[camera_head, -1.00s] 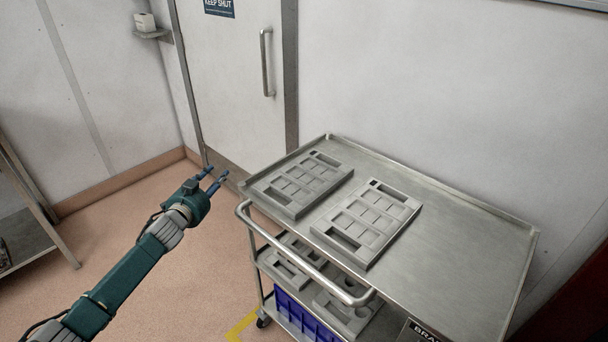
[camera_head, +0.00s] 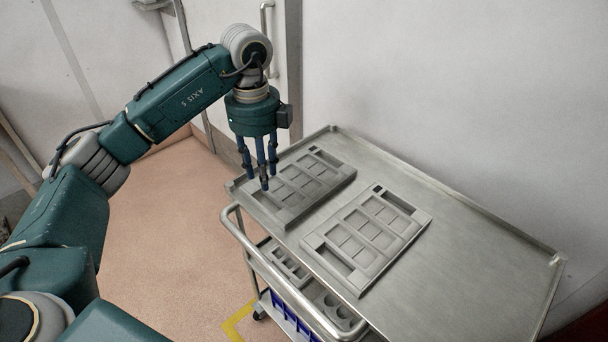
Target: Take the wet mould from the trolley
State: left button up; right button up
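Two grey rectangular moulds with square cavities lie flat on the trolley's steel top (camera_head: 470,255). The left mould (camera_head: 318,185) is near the far left corner; the right mould (camera_head: 367,240) lies beside it with a narrow gap. I cannot tell whether the fingertips touch the mould. The gripper hides part of that mould's left edge. My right gripper is not in view.
The trolley's handle (camera_head: 275,270) runs along its near left side. More moulds (camera_head: 290,268) sit on the lower shelf above a blue crate (camera_head: 290,318). A wall stands behind the trolley, and a door with a handle behind my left arm. The right part of the trolley top is clear.

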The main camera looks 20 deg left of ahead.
pick_arm(q)
send_over(260, 205)
jog(key=d, duration=0.1)
notch_tip(260, 205, down, 4)
jog(key=shift+f+p, duration=0.25)
jog(key=shift+p, duration=0.15)
jog(key=f+p, duration=0.1)
jog(key=f, duration=0.1)
jog(key=a+f+p, duration=0.1)
jog(key=f, duration=0.1)
jog(key=shift+s+f, duration=0.15)
jog(key=shift+f, duration=0.7)
jog(key=shift+r, duration=0.1)
grip_shut()
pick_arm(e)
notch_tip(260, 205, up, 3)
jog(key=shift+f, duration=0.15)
